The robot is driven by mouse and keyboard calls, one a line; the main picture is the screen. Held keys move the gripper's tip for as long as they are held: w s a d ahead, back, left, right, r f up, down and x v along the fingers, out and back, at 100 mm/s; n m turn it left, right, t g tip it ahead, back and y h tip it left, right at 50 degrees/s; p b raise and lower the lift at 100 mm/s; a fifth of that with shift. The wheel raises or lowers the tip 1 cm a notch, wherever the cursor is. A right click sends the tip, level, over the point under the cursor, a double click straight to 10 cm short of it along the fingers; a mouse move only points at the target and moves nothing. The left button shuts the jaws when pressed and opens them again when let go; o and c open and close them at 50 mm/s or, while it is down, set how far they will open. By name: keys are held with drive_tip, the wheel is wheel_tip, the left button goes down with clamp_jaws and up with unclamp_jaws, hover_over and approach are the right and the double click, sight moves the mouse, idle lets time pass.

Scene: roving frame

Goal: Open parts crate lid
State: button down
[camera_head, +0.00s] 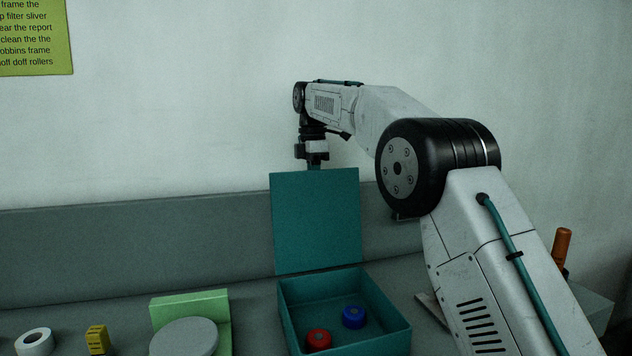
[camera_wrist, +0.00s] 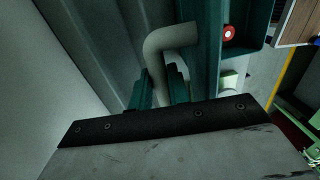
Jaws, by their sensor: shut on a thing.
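The parts crate (camera_head: 395,335) is a teal open box on the bench in the head view. Its teal lid (camera_head: 316,222) stands about upright at the crate's back edge. A red part (camera_head: 318,340) and a blue part (camera_head: 353,317) lie inside the crate. My gripper (camera_head: 314,162) is at the lid's top edge, pointing down. In the wrist view, a grey bent handle (camera_wrist: 168,42) runs between the fingers, and my gripper is shut on it. The red part also shows in the wrist view (camera_wrist: 229,33).
Left of the crate are a light green block (camera_head: 190,301) with a grey disc (camera_head: 183,338), a yellow part (camera_head: 97,339) and a white roll (camera_head: 36,341). An orange-handled thing (camera_head: 562,247) stands far right. A grey back panel (camera_head: 130,255) runs behind the bench.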

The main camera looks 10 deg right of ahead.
drive_tip(key=shift+w, duration=0.25)
drive_tip(key=c, duration=1.6)
unclamp_jaws()
drive_tip(key=shift+o, duration=1.4)
drive_tip(key=shift+w+f, duration=0.1)
drive_tip(key=shift+w, duration=0.15)
drive_tip(key=shift+s, duration=0.1)
drive_tip(key=shift+r, duration=0.2)
drive_tip(key=s+d+r, duration=0.1)
drive_tip(key=s+r, duration=0.1)
drive_tip(key=s, duration=0.6)
drive_tip(key=s+r, duration=0.2)
drive_tip(key=s, duration=0.6)
drive_tip(key=shift+d+r, duration=0.35)
drive_tip(key=shift+d, duration=0.05)
